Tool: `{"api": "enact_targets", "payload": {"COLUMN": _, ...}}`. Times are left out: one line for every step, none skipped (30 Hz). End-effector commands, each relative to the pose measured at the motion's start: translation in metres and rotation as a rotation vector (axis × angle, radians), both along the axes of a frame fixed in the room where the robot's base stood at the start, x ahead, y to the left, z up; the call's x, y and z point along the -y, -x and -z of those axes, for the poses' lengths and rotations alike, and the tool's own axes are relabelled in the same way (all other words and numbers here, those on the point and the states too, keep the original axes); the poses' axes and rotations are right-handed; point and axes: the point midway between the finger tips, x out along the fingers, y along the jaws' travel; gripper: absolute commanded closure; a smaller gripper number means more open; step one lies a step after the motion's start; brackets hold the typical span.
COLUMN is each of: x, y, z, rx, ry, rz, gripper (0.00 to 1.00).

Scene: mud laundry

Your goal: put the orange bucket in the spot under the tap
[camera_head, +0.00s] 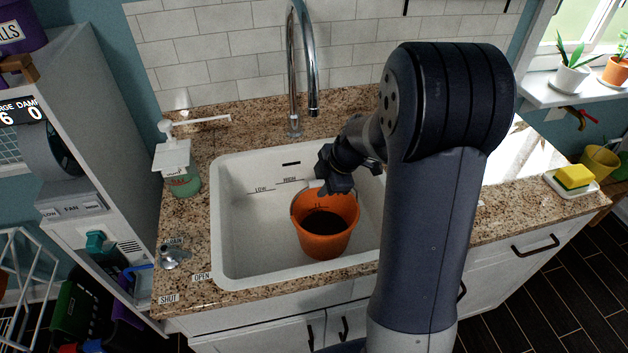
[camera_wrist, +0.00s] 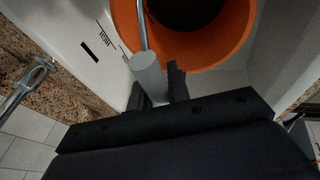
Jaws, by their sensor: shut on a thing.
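The orange bucket (camera_head: 325,240) is in the white sink (camera_head: 240,245), upright and right of the basin's middle, with a dark inside. In the wrist view the bucket (camera_wrist: 228,48) fills the top, with its thin metal handle and pale grip (camera_wrist: 149,75) between my fingers. My gripper (camera_head: 328,182) is at the bucket's far rim, shut on the handle grip; its fingers also show in the wrist view (camera_wrist: 158,88). The chrome tap (camera_head: 305,70) arches up behind the sink, its spout end above and behind the bucket. I cannot tell whether the bucket touches the basin floor.
A soap dispenser (camera_head: 180,170) stands left of the sink. A drain knob (camera_head: 172,253) sits on the granite counter (camera_head: 200,300) at front left. A yellow sponge (camera_head: 573,177) lies on a dish at the right. The basin's left half is clear.

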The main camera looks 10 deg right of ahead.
Motion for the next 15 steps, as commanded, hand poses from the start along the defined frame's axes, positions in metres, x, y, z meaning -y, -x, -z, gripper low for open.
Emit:
{"api": "enact_targets", "payload": {"x": -0.008, "y": -0.007, "z": -0.004, "rx": -0.002, "ry": -0.001, "rz": -0.004, "gripper": 1.0}}
{"api": "enact_targets", "payload": {"x": -0.012, "y": -0.012, "z": -0.004, "rx": -0.002, "ry": 0.0, "rz": -0.005, "gripper": 1.0}}
{"api": "enact_targets", "payload": {"x": -0.017, "y": -0.016, "z": -0.004, "rx": -0.003, "ry": 0.0, "rz": -0.005, "gripper": 1.0}}
{"api": "enact_targets", "payload": {"x": -0.021, "y": -0.02, "z": -0.004, "rx": -0.001, "ry": -0.001, "rz": -0.005, "gripper": 1.0}}
{"api": "enact_targets", "payload": {"x": -0.02, "y": -0.02, "z": 0.0, "rx": -0.004, "ry": -0.001, "rz": -0.001, "gripper": 1.0}}
{"api": "enact_targets", "payload": {"x": -0.019, "y": -0.018, "z": 0.005, "rx": -0.005, "ry": -0.001, "rz": -0.001, "gripper": 1.0}}
{"api": "enact_targets", "payload": {"x": -0.019, "y": -0.018, "z": 0.007, "rx": -0.004, "ry": -0.001, "rz": 0.0, "gripper": 1.0}}
{"api": "enact_targets", "payload": {"x": -0.018, "y": -0.019, "z": 0.008, "rx": -0.002, "ry": 0.0, "rz": 0.0, "gripper": 1.0}}
{"api": "enact_targets", "payload": {"x": -0.018, "y": -0.019, "z": 0.01, "rx": -0.002, "ry": -0.001, "rz": 0.0, "gripper": 1.0}}
{"api": "enact_targets", "payload": {"x": -0.018, "y": -0.019, "z": 0.011, "rx": -0.001, "ry": -0.001, "rz": 0.0, "gripper": 1.0}}
{"api": "enact_targets", "payload": {"x": -0.018, "y": -0.019, "z": 0.011, "rx": -0.001, "ry": -0.001, "rz": -0.001, "gripper": 1.0}}
{"api": "enact_targets", "payload": {"x": -0.018, "y": -0.019, "z": 0.011, "rx": 0.0, "ry": -0.001, "rz": 0.0, "gripper": 1.0}}
{"api": "enact_targets", "payload": {"x": -0.018, "y": -0.019, "z": 0.011, "rx": 0.0, "ry": -0.001, "rz": 0.0, "gripper": 1.0}}
{"api": "enact_targets", "payload": {"x": -0.018, "y": -0.019, "z": 0.011, "rx": 0.0, "ry": -0.001, "rz": 0.0, "gripper": 1.0}}
{"api": "enact_targets", "payload": {"x": -0.018, "y": -0.019, "z": 0.011, "rx": 0.0, "ry": -0.001, "rz": 0.0, "gripper": 1.0}}
